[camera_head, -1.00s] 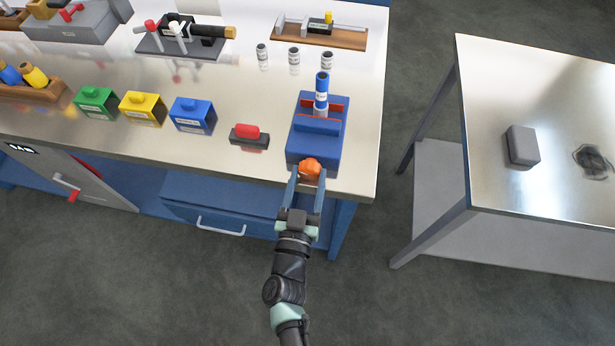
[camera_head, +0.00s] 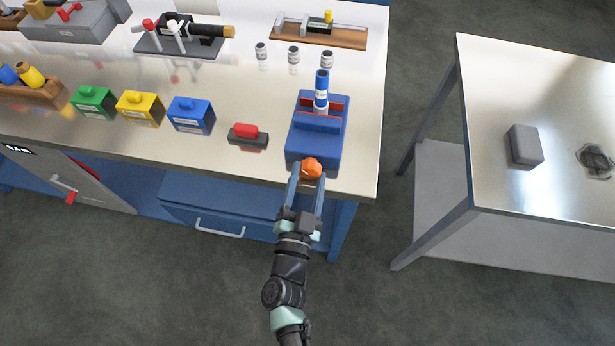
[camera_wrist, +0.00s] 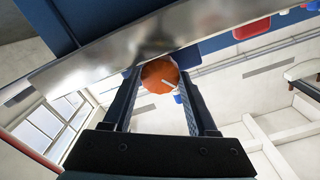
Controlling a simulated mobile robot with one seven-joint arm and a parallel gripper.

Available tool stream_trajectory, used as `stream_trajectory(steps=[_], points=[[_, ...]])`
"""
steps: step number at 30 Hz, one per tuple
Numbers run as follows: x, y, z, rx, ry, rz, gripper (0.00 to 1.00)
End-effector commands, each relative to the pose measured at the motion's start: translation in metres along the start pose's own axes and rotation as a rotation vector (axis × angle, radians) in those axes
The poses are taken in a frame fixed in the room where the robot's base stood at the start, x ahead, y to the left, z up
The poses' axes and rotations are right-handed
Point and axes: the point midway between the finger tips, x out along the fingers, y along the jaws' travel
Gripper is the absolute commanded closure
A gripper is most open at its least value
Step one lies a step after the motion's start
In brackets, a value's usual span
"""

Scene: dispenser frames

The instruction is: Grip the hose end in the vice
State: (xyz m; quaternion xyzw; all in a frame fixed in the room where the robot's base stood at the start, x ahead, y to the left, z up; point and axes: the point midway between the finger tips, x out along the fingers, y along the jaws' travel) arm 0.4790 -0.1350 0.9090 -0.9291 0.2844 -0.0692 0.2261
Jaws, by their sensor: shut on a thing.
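The blue vice (camera_head: 316,145) with red jaws (camera_head: 337,107) stands at the right front of the bench. The hose end (camera_head: 322,88), a blue and white cylinder with a label, stands upright between the jaws. Whether both jaws touch it cannot be told. An orange knob (camera_head: 312,167) sits on the vice's front, at the bench edge. My gripper (camera_head: 309,174) is shut on this knob, with one finger on each side. In the wrist view the orange knob (camera_wrist: 160,75) shows between the fingertips, with a pale mark on its face.
A red-topped block (camera_head: 248,135) stands left of the vice, then blue (camera_head: 191,115), yellow (camera_head: 141,107) and green (camera_head: 93,102) boxes. Several small cylinders (camera_head: 293,56) stand behind. A side table (camera_head: 500,90) with a grey block (camera_head: 524,146) is at right, across a gap.

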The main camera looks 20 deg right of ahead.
Motion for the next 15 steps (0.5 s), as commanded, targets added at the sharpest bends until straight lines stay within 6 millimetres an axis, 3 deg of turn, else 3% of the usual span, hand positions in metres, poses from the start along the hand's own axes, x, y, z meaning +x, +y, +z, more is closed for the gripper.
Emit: stream_trajectory(steps=[11,12,15], points=[[-0.0002,0.0,-0.0001,0.005,0.0,0.0,0.97],[-0.0002,0.0,0.0,0.005,0.0,0.0,0.36],[-0.0002,0.0,0.0,0.004,0.0,0.0,0.18]])
